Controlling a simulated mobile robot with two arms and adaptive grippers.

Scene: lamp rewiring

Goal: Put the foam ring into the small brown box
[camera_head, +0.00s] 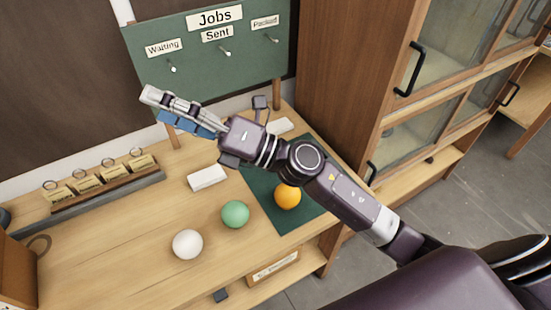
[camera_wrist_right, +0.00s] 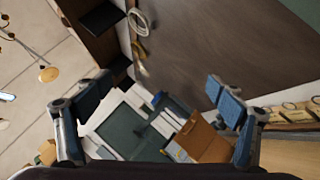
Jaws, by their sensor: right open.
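My right gripper (camera_head: 154,105) reaches left above the back of the wooden bench, in front of the green board. It is open, and nothing shows between its blue-padded fingers in the right wrist view (camera_wrist_right: 160,90). A brown box-like thing (camera_head: 14,272) shows in part at the left edge of the head view. An orange-brown box (camera_wrist_right: 201,142) shows beyond the fingers in the right wrist view; I cannot tell whether they are the same. A pale ring (camera_wrist_right: 139,22) hangs high in the right wrist view; I cannot tell if it is the foam ring. My left gripper is out of view.
White (camera_head: 187,244), green (camera_head: 235,214) and orange (camera_head: 287,196) balls rest on the bench, the orange one on a dark green mat (camera_head: 262,187). A white block (camera_head: 207,177) lies nearby. A tag rack (camera_head: 105,189) stands at the back left. A glass-doored cabinet (camera_head: 350,60) stands right.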

